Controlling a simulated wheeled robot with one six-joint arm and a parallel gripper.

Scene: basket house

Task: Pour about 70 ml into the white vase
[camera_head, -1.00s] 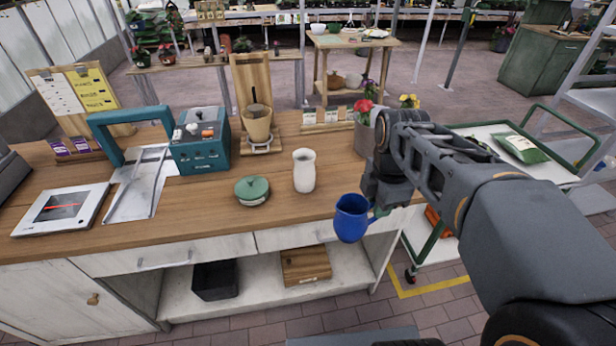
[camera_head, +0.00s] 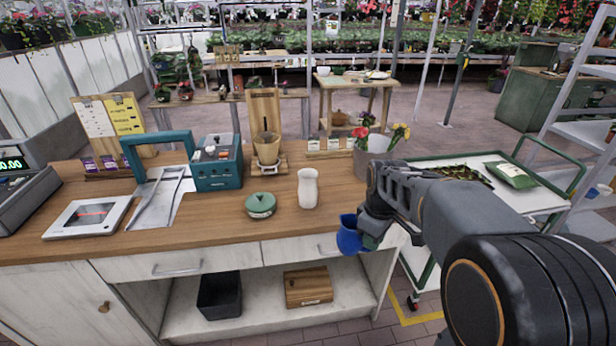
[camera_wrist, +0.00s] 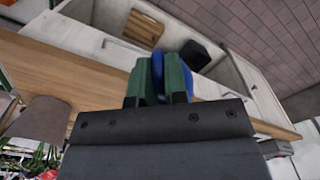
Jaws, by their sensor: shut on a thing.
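The white vase (camera_head: 308,188) stands upright on the wooden counter (camera_head: 240,222), near its front edge. My gripper (camera_head: 370,238) is shut on a blue jug (camera_head: 349,235) in front of the counter's edge, to the right of the vase and lower in the picture. The jug looks roughly upright; its contents cannot be seen. In the wrist view the green fingers (camera_wrist: 160,80) close on the jug (camera_wrist: 157,66), which is mostly hidden behind them. The jug and the vase are apart.
A cart (camera_head: 470,175) stands at right.

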